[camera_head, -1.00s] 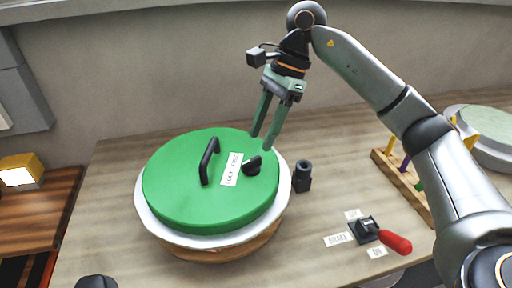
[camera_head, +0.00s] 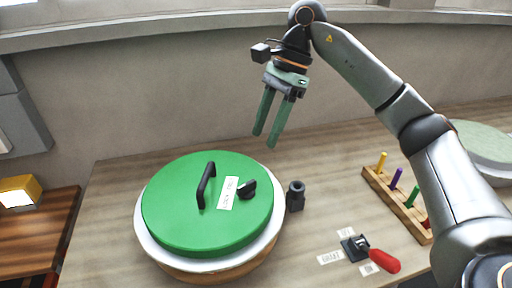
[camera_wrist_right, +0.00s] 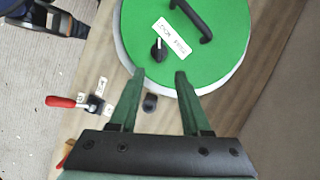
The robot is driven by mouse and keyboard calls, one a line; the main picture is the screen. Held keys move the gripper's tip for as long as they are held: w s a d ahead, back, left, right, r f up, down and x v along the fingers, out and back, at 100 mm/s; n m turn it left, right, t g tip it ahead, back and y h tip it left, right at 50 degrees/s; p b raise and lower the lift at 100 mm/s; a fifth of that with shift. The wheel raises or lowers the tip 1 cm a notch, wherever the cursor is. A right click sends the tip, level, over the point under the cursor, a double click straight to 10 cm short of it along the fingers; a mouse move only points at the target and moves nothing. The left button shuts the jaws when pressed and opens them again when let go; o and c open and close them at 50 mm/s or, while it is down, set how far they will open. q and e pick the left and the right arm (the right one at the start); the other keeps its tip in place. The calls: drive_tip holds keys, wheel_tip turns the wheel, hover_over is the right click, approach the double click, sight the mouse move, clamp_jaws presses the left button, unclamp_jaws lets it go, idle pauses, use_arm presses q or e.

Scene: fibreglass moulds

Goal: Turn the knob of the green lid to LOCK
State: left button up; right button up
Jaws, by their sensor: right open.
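The green lid (camera_head: 180,222) sits on a round white-rimmed mould on the table. It has a black arched handle (camera_head: 206,185), a white label (camera_head: 228,193) and a black knob (camera_head: 246,189) on its right side. In the right wrist view the knob (camera_wrist_right: 158,52) lies just beyond the fingertips, beside the label (camera_wrist_right: 174,37); the lettering is too small to read surely. My right gripper (camera_head: 264,142) is open and empty, above and behind the knob and apart from it. In the right wrist view its fingers (camera_wrist_right: 160,74) are spread. My left gripper is not seen.
A dark cylinder (camera_head: 295,196) stands close right of the lid. A lever with a red handle (camera_head: 384,261) and labels sits at front right. A wooden rack (camera_head: 398,205) with coloured pegs stands further right, near another round pale-green lid (camera_head: 486,140). Bare table lies between.

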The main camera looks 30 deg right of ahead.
sight(247, 183)
use_arm(q)
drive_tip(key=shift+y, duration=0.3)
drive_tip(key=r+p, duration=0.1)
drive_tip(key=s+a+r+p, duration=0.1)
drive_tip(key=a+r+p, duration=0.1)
drive_tip(key=p, duration=0.1)
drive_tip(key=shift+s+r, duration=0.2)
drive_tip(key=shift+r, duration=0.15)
use_arm(e)
drive_tip(key=shift+n, duration=0.4)
drive_tip(key=x, duration=1.2)
drive_tip(key=shift+s+a+f, duration=0.1)
drive_tip(key=shift+f, duration=0.15)
clamp_jaws()
